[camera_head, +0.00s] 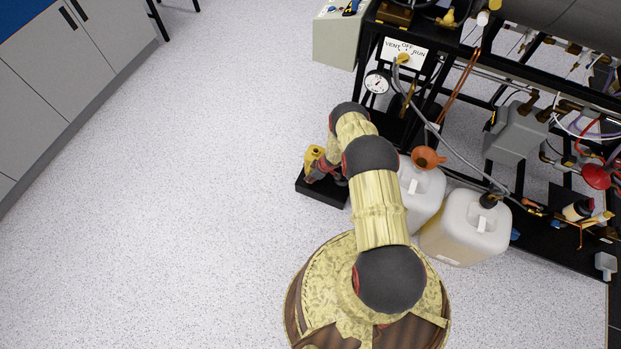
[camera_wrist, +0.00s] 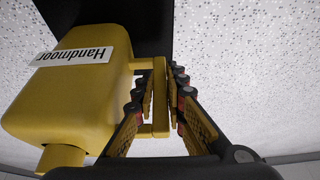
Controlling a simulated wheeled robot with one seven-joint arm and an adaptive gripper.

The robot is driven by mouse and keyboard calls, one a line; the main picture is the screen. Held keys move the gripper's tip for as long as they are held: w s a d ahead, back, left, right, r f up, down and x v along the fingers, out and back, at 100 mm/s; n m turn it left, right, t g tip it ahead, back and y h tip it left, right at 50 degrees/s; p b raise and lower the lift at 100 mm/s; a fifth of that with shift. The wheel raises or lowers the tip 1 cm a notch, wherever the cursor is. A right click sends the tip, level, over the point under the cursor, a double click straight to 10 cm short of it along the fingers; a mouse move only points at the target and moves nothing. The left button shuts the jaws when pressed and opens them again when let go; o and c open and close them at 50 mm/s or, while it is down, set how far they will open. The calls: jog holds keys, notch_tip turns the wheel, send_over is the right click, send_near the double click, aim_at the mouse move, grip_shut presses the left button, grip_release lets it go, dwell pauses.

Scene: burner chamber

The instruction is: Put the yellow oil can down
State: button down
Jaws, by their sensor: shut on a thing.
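In the head view my gripper (camera_head: 325,172) is partly hidden by my arm. The can is over or on a black platform (camera_head: 322,193); I cannot tell whether its bottom touches.
Two whitish jugs (camera_head: 465,228) stand right of my arm, one with an orange funnel (camera_head: 428,158) by it. The black rig (camera_head: 520,110) with pipes and a gauge (camera_head: 377,83) fills the right. Grey cabinets (camera_head: 60,75) stand far left. The speckled floor between is clear.

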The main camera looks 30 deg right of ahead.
jog(key=shift+f, duration=0.15)
jog(key=c, duration=1.8)
grip_release()
